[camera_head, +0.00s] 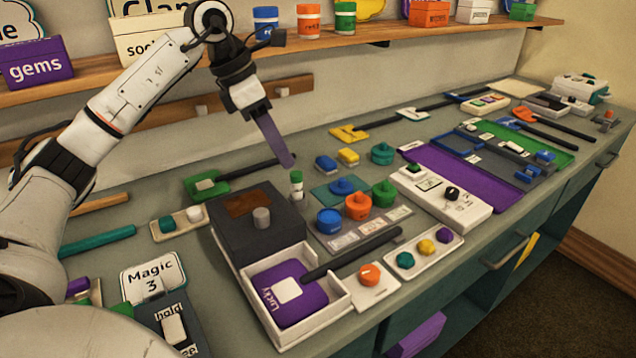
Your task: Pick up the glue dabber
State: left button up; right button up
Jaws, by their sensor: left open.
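I cannot tell whether the finger touches the cap. My right gripper is not in view.
The dark grey box (255,234) and a white tray with a purple card (318,296) stand in front. Blue, orange and green pots (358,205) are close on the right. A green-headed tool (207,185) lies left. A wooden shelf (180,70) runs behind my arm.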

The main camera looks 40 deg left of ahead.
aim_at(296, 173)
pick_arm(q)
jog(key=shift+s+x, duration=0.25)
jog(key=shift+x, duration=0.9)
jog(key=x, duration=0.6)
jog(key=shift+w+r, duration=0.1)
jog(key=shift+w, duration=0.2)
grip_shut()
notch_tip(296, 173, up, 10)
jog(key=shift+r+p, duration=0.1)
jog(key=shift+p, duration=0.55)
